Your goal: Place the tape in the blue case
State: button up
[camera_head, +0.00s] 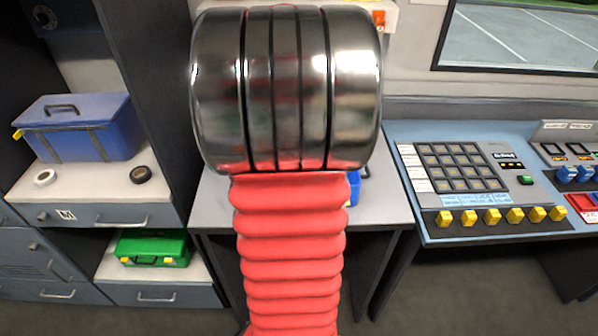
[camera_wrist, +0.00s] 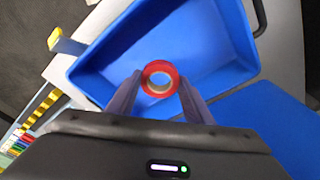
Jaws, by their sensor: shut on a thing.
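A red roll of tape (camera_wrist: 160,66) shows in the wrist view, held between the fingertips of my gripper (camera_wrist: 158,80). My gripper is shut on it. Below the tape is the open blue case (camera_wrist: 245,35), its inside empty as far as it shows. The tape appears over the inside of the case; its height above the case floor is hard to tell. In the head view my arm hides most of the case; a blue bit of it (camera_head: 354,188) shows at the right of the arm on the middle table.
A closed blue toolbox (camera_head: 85,128), a white tape roll (camera_head: 45,177) and a black tape roll (camera_head: 141,174) sit on the left shelf. A green case (camera_head: 153,248) is on the lower shelf. A control console (camera_head: 480,185) stands at the right.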

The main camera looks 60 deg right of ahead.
jog(key=shift+f, duration=2.1)
jog(key=shift+f, duration=1.85)
jog(key=shift+f, duration=0.1)
jog(key=o, duration=1)
jog(key=r, duration=0.4)
jog(key=a+r, duration=0.1)
jog(key=r, duration=0.7)
jog(key=shift+w+a, duration=0.35)
